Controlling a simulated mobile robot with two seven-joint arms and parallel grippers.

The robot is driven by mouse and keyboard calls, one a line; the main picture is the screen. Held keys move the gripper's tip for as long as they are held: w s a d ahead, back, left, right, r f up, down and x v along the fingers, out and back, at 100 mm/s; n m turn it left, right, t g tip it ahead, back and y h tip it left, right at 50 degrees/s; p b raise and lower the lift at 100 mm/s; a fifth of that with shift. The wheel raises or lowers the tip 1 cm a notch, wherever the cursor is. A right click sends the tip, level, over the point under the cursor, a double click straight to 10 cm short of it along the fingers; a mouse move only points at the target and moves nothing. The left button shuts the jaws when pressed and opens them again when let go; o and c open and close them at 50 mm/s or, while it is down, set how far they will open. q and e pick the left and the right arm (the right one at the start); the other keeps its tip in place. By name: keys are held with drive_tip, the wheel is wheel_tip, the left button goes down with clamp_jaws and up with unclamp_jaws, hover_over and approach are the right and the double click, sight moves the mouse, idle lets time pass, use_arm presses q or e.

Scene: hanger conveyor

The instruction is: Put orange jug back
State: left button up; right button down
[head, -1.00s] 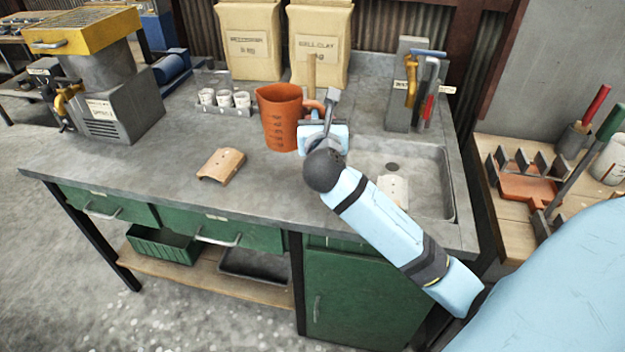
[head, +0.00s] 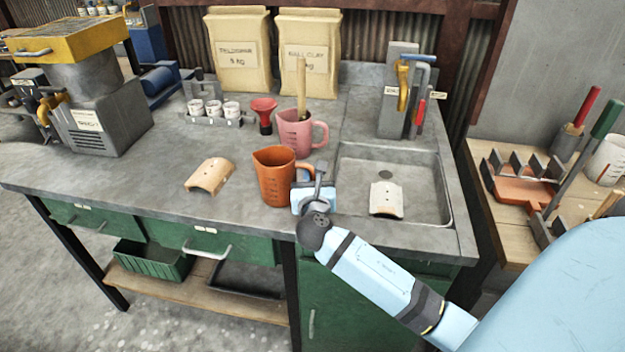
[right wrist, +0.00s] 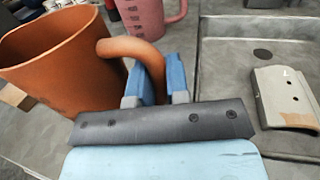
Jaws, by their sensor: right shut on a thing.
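The orange jug (head: 276,178) is upright over the grey bench, left of the sink, with its handle to the right. My right gripper (head: 310,176) is shut on its handle. In the right wrist view, the orange jug (right wrist: 62,75) fills the upper left, and its handle runs between the blue fingers (right wrist: 155,82). I cannot tell whether the jug's base touches the bench. The pink jug (head: 297,134) stands just behind it with a wooden-handled tool inside. My left gripper does not show.
A red funnel (head: 264,115) stands behind the orange jug, left of the pink one. A curved clay tile (head: 210,176) lies to the left. The sink (head: 436,205) holds a pale tile (head: 386,198). Small white cups (head: 213,108) stand at the back. The bench's left front is clear.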

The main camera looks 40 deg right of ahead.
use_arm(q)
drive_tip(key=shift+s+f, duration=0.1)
use_arm(e)
drive_tip(key=c, duration=1.1)
unclamp_jaws()
drive_tip(key=shift+s+a, duration=0.2)
use_arm(q)
drive_tip(key=shift+p, duration=0.3)
use_arm(e)
drive_tip(key=v, duration=1.1)
drive_tip(key=shift+s+a, duration=0.15)
drive_tip(key=shift+s, duration=0.05)
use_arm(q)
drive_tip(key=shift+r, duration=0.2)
use_arm(e)
drive_tip(key=shift+r, duration=0.1)
